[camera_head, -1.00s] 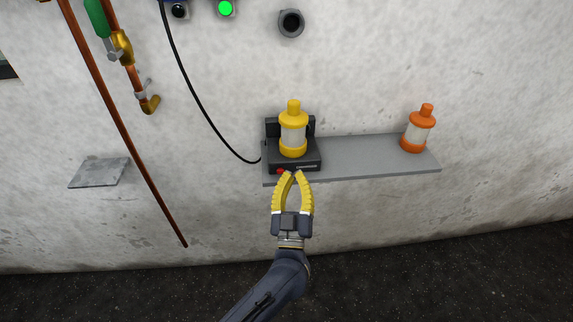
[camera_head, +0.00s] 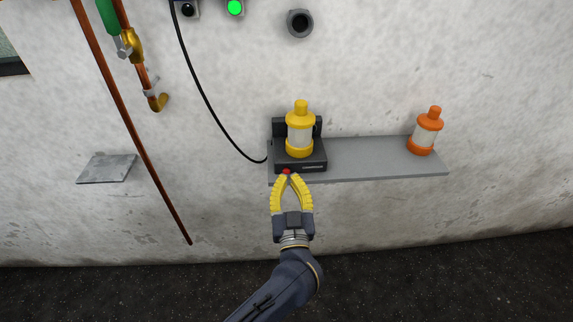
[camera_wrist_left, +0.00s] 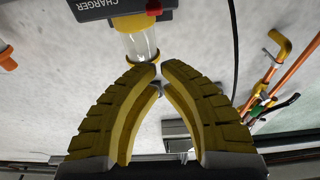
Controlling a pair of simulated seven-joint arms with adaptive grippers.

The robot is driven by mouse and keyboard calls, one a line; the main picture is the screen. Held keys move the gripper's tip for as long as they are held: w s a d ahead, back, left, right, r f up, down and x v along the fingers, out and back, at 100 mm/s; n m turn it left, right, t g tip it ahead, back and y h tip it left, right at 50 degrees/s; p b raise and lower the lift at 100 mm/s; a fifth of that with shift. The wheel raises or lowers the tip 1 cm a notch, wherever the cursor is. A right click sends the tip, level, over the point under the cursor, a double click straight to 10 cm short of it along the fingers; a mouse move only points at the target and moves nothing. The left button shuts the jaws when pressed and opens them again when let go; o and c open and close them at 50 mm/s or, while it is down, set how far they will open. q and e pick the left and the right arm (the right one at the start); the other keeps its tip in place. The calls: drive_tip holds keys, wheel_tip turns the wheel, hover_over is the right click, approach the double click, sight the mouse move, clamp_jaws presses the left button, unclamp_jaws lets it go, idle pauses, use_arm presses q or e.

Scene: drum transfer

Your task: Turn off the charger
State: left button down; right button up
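The charger (camera_head: 285,165) is a dark box on the left end of a grey wall shelf, with a red button (camera_head: 286,171) on its front. A yellow-capped clear canister (camera_head: 300,135) stands upright in it. My left gripper (camera_head: 288,176) has yellow ridged fingers whose tips come together just below the red button. I cannot tell whether they touch it. In the left wrist view the charger (camera_wrist_left: 95,6) appears upside down at the top, its red button (camera_wrist_left: 154,7) beyond the nearly meeting fingertips (camera_wrist_left: 160,70). Nothing is held. My right gripper is not in view.
The grey shelf (camera_head: 375,160) is bare between the charger and an orange-capped canister (camera_head: 425,132) at its right. A black cable (camera_head: 205,100) runs to the charger. Copper pipes (camera_head: 130,120) and a small empty shelf (camera_head: 107,168) are on the left wall.

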use_arm(q)
drive_tip(key=r, duration=0.2)
hover_over(286, 173)
drive_tip(key=x, duration=0.2)
drive_tip(key=shift+s+f, duration=0.2)
drive_tip(key=shift+f, duration=0.05)
drive_tip(key=shift+s+f, duration=0.2)
drive_tip(key=shift+f, duration=0.65)
drive_tip(key=shift+s+d+f, duration=0.1)
drive_tip(key=shift+s+f, duration=0.15)
drive_tip(key=shift+f, duration=0.2)
drive_tip(key=shift+s+f, duration=0.3)
drive_tip(key=shift+f, duration=0.2)
drive_tip(key=shift+s+f, duration=0.1)
drive_tip(key=shift+t, duration=0.4)
